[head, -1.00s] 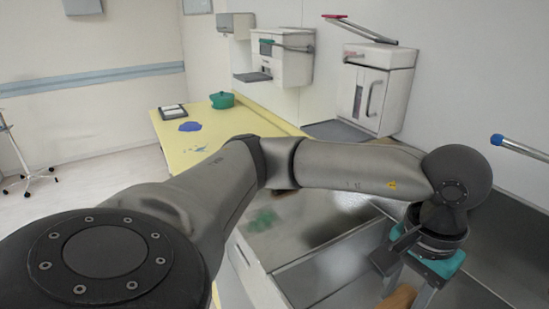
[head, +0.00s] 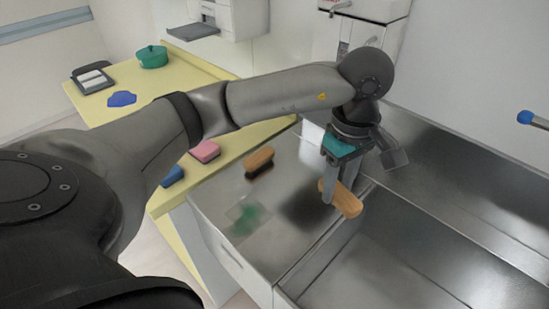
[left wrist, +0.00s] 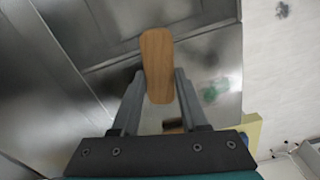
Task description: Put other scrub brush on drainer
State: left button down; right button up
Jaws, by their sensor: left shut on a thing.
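My left gripper (head: 330,193) is shut on a wooden scrub brush (head: 345,200) and holds it in the air near the divide between the sink basin and the drainer. In the left wrist view the brush (left wrist: 157,65) sits lengthwise between the two fingers. The other scrub brush (head: 259,162) rests on the drainer (head: 222,195), the flat steel surface left of the basin. Part of that brush also shows behind the fingers in the left wrist view (left wrist: 173,126). My right gripper is out of view.
The sink basin (head: 385,255) lies to the right. A green blurred patch (head: 245,217) shows on the drainer's front part. A yellow counter (head: 215,130) to the left bears pink (head: 205,151) and blue (head: 172,176) blocks. Bare steel surrounds the resting brush.

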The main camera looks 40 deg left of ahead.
pick_arm(q)
jog(key=n, duration=0.1)
jog(key=n+p, duration=0.1)
jog(key=n, duration=0.1)
jog(key=w+n, duration=0.1)
jog(key=shift+a+r+n, duration=0.35)
jog(key=shift+n, duration=0.05)
jog(key=n, duration=0.2)
jog(key=a+n+p, duration=0.1)
jog(key=n, duration=0.1)
jog(key=w+n+p, duration=0.1)
jog(key=n, duration=0.1)
jog(key=shift+a+r+n, duration=0.1)
jog(key=shift+a+n, duration=0.15)
jog(key=shift+n, duration=0.05)
jog(key=f+n, duration=0.2)
jog(key=n, duration=0.1)
jog(key=a+f+n+p, duration=0.1)
jog(key=f+n, duration=0.2)
jog(key=a+f+n+p, duration=0.1)
jog(key=f+n, duration=0.1)
jog(key=n, duration=0.1)
jog(key=shift+w+a+f, duration=0.2)
jog(key=shift+a+f, duration=0.05)
jog(key=shift+f, duration=1.6)
